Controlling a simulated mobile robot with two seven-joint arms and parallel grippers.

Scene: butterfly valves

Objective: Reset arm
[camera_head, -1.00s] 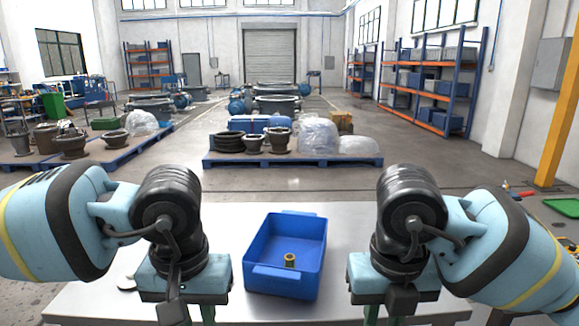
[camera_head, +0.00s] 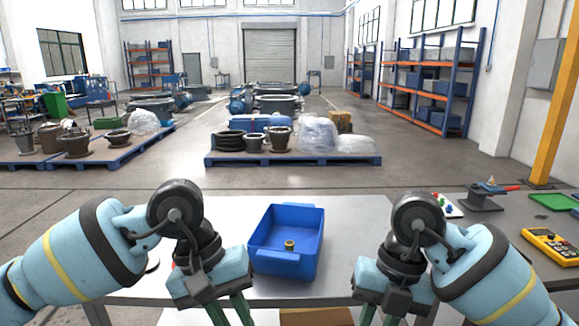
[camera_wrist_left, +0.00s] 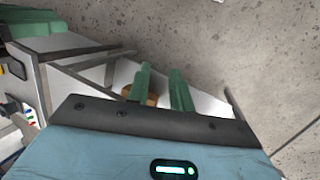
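A blue bin (camera_head: 287,262) stands on the light grey table (camera_head: 335,235), between my two arms. A small brass-coloured ring-shaped part (camera_head: 290,245) sits inside it. My left gripper (camera_head: 231,314) points down at the table's front edge, left of the bin. Its green fingers are apart with nothing seen between them; they also show apart in the left wrist view (camera_wrist_left: 160,85). My right gripper (camera_head: 379,318) points down at the front edge, right of the bin. Its green fingers look apart, with their tips cut off by the frame.
A darker table on the right holds a yellow multimeter (camera_head: 551,246), a vise-like tool (camera_head: 487,197) and a green tray (camera_head: 554,202). Pallets with pots and wrapped goods (camera_head: 318,135) stand on the floor beyond. Under the front edge is a brown item (camera_head: 316,317), partly hidden.

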